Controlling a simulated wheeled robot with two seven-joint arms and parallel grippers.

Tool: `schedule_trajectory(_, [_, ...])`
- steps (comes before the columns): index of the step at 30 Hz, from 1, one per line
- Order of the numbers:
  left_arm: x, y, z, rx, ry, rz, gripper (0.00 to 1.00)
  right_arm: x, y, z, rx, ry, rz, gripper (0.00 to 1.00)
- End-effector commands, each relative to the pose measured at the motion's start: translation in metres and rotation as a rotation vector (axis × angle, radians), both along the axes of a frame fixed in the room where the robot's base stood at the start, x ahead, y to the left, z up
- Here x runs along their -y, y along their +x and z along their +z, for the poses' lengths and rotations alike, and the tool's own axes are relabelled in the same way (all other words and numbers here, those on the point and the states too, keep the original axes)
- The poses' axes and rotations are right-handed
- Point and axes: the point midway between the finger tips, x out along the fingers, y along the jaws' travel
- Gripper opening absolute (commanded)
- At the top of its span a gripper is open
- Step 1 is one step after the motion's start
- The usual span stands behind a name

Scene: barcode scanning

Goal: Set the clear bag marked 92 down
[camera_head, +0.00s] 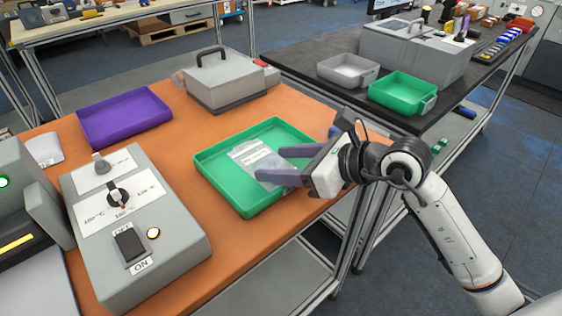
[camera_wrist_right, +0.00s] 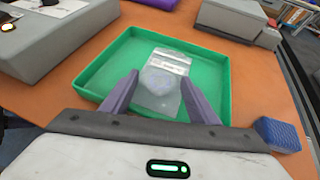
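A clear bag (camera_head: 250,155) with a white label strip lies in the green tray (camera_head: 223,194) on the orange table. The bag also shows in the right wrist view (camera_wrist_right: 163,80), flat against the tray floor as far as I can see. Its number is too small to read. My right gripper (camera_head: 268,164) is over the tray with its two grey-purple fingers spread apart. In the right wrist view the fingers (camera_wrist_right: 160,77) stand on either side of the bag, with no visible grip on it. My left gripper is not in view.
A grey control box (camera_head: 180,240) with a knob and switch stands left of the tray. A purple tray (camera_head: 125,117) and a grey case with a handle (camera_head: 222,85) are behind. A dark table to the right holds a grey bin (camera_head: 347,70) and a green bin (camera_head: 402,92).

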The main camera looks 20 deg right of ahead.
Motion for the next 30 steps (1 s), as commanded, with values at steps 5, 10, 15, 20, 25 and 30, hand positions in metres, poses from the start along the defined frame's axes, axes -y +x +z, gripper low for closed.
schedule_trajectory(5, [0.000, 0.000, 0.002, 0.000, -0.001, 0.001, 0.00, 0.000, 0.000, 0.002, 0.000, 0.000, 0.000, 0.54])
schedule_trajectory(10, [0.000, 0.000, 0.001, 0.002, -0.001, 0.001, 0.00, 0.009, -0.011, 0.009, 0.002, -0.003, -0.002, 0.54])
schedule_trajectory(15, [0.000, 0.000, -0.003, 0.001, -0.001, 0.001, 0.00, 0.028, -0.038, 0.024, 0.001, -0.006, -0.002, 0.54])
schedule_trajectory(20, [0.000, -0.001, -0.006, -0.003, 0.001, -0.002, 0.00, 0.045, -0.063, 0.040, 0.000, -0.005, -0.002, 0.54])
schedule_trajectory(25, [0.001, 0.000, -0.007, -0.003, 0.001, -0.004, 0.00, 0.056, -0.080, 0.051, -0.001, -0.002, -0.001, 0.54])
schedule_trajectory(30, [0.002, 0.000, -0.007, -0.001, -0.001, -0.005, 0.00, 0.061, -0.087, 0.056, -0.001, -0.001, 0.000, 0.54])
